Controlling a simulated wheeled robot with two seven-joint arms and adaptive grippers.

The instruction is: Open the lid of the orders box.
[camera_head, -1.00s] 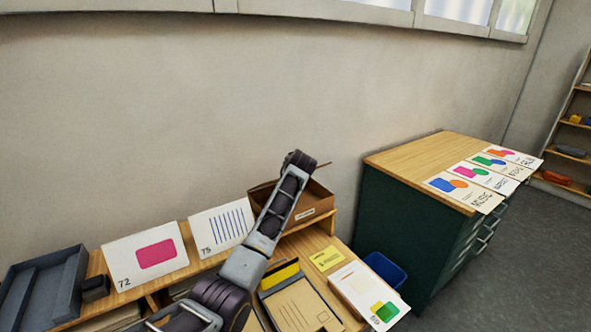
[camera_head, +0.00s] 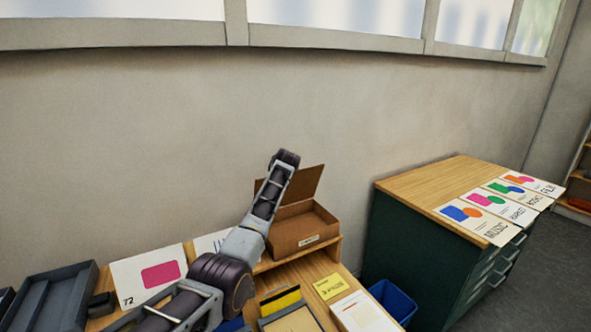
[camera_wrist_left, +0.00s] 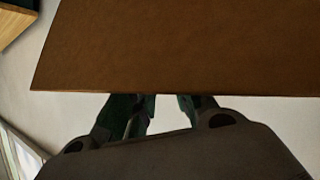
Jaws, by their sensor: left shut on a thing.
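The orders box (camera_head: 305,234) is a brown cardboard box with a small white label, on the raised shelf at the back right of the desk. Its lid (camera_head: 304,184) stands up at the rear of the box, and the inside shows. My left arm reaches across the box's left side, hiding part of the lid. In the left wrist view, the brown lid (camera_wrist_left: 180,45) fills the upper part. My left gripper (camera_wrist_left: 160,104) is shut on the lid's edge, its fingertips partly hidden behind it. My right gripper is not in view.
Cards (camera_head: 148,276) lean along the shelf, left of my arm. A grey tray (camera_head: 50,300) stands at the far left. A blue bin (camera_head: 394,302) sits between the desk and a green cabinet (camera_head: 415,250) topped with posters. The wall is close behind the box.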

